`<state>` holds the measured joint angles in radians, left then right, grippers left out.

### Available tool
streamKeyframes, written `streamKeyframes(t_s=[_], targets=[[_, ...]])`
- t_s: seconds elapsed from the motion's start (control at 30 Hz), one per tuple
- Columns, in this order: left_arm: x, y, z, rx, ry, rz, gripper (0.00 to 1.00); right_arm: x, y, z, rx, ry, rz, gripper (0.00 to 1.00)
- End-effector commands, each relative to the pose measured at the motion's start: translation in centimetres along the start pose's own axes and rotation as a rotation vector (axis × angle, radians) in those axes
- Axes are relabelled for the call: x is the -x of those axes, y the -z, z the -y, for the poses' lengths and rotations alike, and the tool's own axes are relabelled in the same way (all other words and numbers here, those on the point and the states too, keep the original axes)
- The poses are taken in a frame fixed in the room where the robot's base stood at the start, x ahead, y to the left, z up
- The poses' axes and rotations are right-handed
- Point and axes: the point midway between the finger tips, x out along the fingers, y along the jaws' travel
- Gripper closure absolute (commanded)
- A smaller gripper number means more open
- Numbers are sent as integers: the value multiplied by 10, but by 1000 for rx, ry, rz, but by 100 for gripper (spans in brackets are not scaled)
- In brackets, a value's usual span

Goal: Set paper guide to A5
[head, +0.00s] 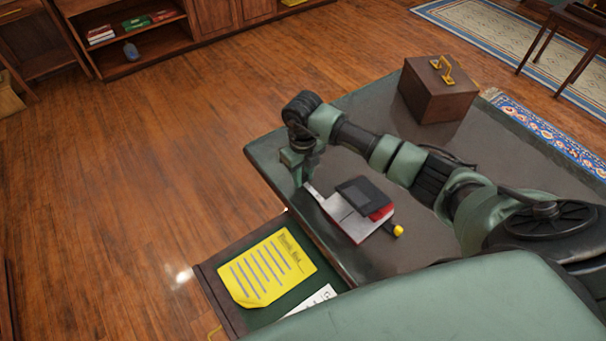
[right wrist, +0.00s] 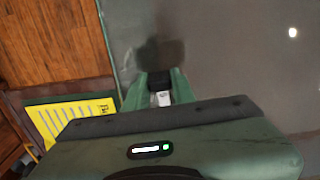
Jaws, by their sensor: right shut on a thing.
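A hole punch with a black top, red side and pale base (head: 362,197) sits on the dark desk (head: 420,245) near its left edge. Its pale paper guide (head: 319,196) sticks out from the upper left end. My right gripper (head: 305,182) points down at that end and is shut on the guide. In the right wrist view the fingers (right wrist: 161,91) close around a small pale piece, the guide's end (right wrist: 162,99). The rest of the punch is hidden there by the gripper body. Size marks on the guide are too small to read. My left gripper is not in view.
An open drawer (head: 207,283) below the desk's left edge holds a yellow sheet (head: 266,267) and a white paper (head: 311,301). A yellow knob (head: 398,231) is beside the punch. A wooden box (head: 436,92) with a brass handle stands at the desk's far end.

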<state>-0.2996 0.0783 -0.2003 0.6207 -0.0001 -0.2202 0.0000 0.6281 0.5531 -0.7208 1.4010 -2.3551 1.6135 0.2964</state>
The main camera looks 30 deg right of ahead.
Motion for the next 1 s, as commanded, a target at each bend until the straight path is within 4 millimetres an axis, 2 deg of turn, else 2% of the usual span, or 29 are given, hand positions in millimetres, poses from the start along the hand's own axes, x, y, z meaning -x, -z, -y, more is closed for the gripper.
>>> streamKeyframes(t_s=[0.37, 0.53, 0.67, 0.97, 1.0], targets=[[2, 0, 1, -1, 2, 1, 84, 1, 1, 1, -1, 1, 1, 100], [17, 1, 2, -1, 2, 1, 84, 4, 29, 3, 0, 4, -1, 100], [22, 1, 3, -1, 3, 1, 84, 2, 46, 2, 0, 3, -1, 100], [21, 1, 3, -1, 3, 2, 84, 0, 48, 1, -1, 2, -1, 100], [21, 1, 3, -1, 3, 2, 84, 0, 48, 1, -1, 1, -1, 70]])
